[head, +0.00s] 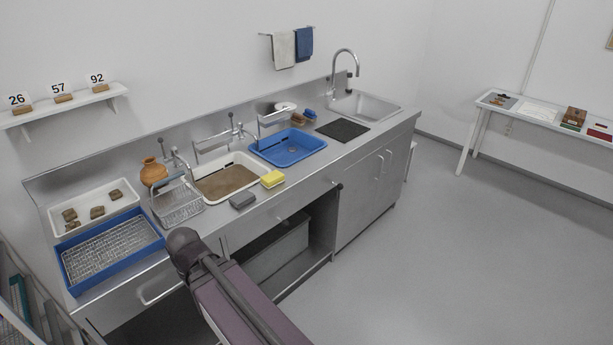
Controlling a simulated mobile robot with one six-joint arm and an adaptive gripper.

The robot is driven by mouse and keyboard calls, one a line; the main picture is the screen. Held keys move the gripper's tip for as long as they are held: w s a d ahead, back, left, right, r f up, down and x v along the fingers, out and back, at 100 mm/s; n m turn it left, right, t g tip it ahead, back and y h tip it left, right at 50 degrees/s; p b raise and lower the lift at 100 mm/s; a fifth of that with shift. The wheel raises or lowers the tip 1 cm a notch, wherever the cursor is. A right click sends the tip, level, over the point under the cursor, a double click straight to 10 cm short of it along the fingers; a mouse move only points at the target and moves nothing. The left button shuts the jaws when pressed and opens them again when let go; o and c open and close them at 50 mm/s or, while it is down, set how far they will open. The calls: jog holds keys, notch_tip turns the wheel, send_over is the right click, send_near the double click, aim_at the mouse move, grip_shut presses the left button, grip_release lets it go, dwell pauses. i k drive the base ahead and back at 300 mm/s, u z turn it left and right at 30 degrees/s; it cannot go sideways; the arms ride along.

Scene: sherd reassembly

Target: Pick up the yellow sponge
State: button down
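The yellow sponge (272,179) is a small block on the steel counter (290,195). It lies by the front right corner of the white basin (200,193) that holds brown matter. A dark grey block (242,200) lies to its left, nearer the counter's front edge, with a small gap between them. The sponge's top and front are in plain sight. Part of my arm shows at the lower middle, in front of the counter and left of the sponge. My gripper does not show.
A blue basin (312,155) stands behind and right of the sponge. A wire rack (178,207), clay jug (153,172), sherd tray (132,185) and blue crate (72,283) are to the left. Taps rise behind the basins. Counter right of the sponge is clear.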

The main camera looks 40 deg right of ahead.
aim_at(271, 179)
jog(key=z, duration=0.55)
jog(key=k, duration=1.05)
jog(key=z, duration=0.3)
jog(key=i, duration=1)
jog(key=z, duration=0.1)
